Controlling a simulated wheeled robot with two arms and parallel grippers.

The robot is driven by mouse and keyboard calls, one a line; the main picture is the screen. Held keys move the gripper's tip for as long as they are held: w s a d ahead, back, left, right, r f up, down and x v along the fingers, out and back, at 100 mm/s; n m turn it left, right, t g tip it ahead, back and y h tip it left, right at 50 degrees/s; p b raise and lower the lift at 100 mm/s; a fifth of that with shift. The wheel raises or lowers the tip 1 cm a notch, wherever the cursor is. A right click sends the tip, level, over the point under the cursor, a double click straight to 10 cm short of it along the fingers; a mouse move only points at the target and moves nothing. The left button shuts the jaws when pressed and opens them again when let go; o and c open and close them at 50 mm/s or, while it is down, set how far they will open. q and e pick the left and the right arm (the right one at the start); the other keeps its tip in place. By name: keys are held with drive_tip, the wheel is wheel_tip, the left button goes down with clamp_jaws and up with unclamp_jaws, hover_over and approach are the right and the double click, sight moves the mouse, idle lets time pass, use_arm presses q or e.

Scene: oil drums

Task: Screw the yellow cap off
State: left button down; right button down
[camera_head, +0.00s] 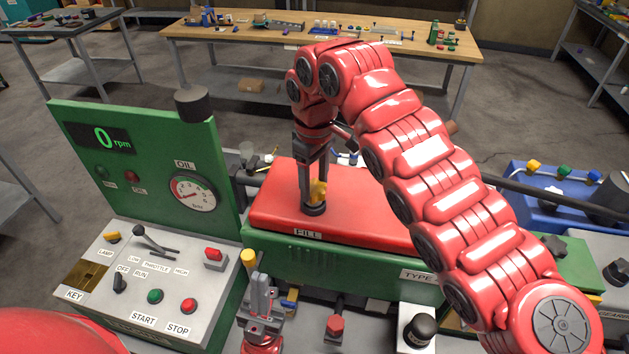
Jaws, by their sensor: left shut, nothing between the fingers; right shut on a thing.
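The yellow cap (319,190) is at the black filler neck (314,209) on the red top cover (270,208), behind the FILL label. My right gripper (314,183) reaches down from above and is shut on the cap. Its fingers hide part of the cap, and I cannot tell whether the cap still touches the neck. My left gripper (262,280) points up at the front of the machine, below the cover, shut and empty.
A yellow knob (248,258) is close beside my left gripper. A green gauge panel (150,150) reading 0 rpm and a grey control box (145,285) stand at left. A blue unit (555,190) is at right. A wooden bench (250,30) stands behind.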

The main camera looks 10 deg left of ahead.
drive_tip(key=shift+r, duration=0.1)
drive_tip(key=shift+r+p, duration=1.55)
drive_tip(key=shift+r, duration=0.45)
drive_tip(key=shift+f, duration=0.1)
